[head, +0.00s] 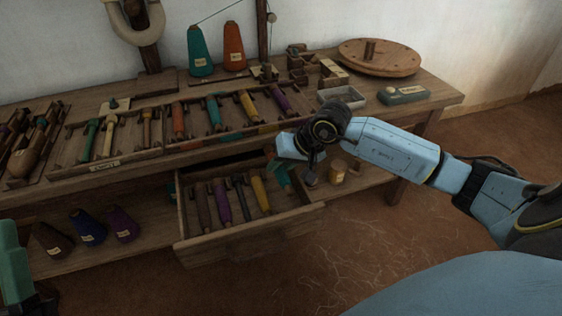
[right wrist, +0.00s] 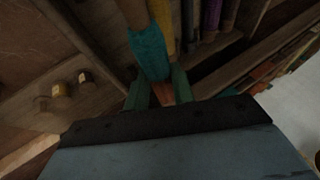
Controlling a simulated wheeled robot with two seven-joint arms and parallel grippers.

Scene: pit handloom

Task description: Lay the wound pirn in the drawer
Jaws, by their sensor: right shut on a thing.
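The drawer (head: 243,235) stands pulled out below the bench top, with several pirns in a row: brown, purple, dark and yellow (head: 260,193). The teal wound pirn (head: 281,175) is at the drawer's right end, beside the yellow one. My right gripper (head: 277,158) reaches down there, partly hidden by its own arm. In the right wrist view its two green fingers (right wrist: 160,92) are shut on the end of the teal pirn (right wrist: 150,52). I cannot tell whether the pirn touches the drawer floor. My left gripper (head: 14,262) shows only partly at the lower left edge; its jaws are unclear.
The bench top carries a rack of pirns (head: 212,110), teal and orange cones (head: 233,48), a round wooden disc (head: 380,57) and a grey box (head: 403,94). The floor in front is clear.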

